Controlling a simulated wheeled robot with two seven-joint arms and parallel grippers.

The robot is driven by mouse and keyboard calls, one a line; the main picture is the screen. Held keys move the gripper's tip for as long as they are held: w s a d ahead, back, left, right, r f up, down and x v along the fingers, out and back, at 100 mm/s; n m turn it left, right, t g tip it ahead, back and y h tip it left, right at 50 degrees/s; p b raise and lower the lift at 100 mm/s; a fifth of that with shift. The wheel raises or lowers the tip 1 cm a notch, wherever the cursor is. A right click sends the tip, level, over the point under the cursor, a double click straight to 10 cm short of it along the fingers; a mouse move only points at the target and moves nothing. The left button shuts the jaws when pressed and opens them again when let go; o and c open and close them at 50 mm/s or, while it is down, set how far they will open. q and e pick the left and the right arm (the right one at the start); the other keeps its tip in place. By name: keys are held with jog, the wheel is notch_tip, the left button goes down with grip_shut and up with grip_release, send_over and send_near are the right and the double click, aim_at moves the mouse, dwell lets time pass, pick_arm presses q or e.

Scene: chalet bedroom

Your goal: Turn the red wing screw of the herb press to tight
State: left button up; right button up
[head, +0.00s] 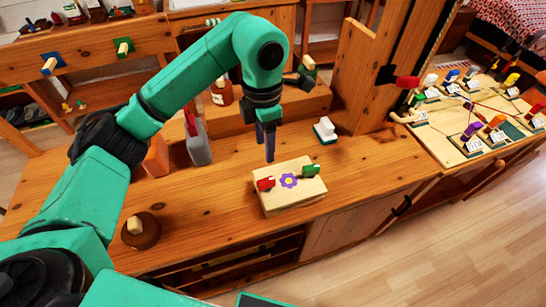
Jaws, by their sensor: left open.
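The herb press (293,203) is a pale wooden block on the wooden bench top, near its front edge. A purple flower (289,181) with a yellow middle is on its top face. The red wing screw (266,184) sits at the press's left end and a green wing screw (311,170) at its right end. My left gripper (268,155) points down above and behind the red wing screw, apart from it. It is open and empty, its dark fingers seen nearly edge-on. My right gripper is out of view.
A round brown knob-topped object (141,231) stands at the front left. A grey holder (197,143) stands behind left, and a white-and-green block (325,130) behind right of the press. A board (450,147) with several coloured switches lies at right. Bench right of the press is clear.

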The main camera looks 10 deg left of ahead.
pick_arm(q)
jog(key=p, duration=0.2)
send_over(266, 180)
jog(key=f, duration=0.6)
jog(key=shift+s+f, duration=0.35)
jog(key=shift+s, duration=0.05)
jog(key=f, duration=0.7)
jog(key=shift+w+f+p, duration=0.25)
jog(key=shift+w+p, duration=0.1)
jog(key=shift+p, duration=0.05)
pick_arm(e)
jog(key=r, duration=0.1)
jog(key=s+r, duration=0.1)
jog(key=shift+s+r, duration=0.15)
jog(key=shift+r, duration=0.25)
pick_arm(q)
grip_shut()
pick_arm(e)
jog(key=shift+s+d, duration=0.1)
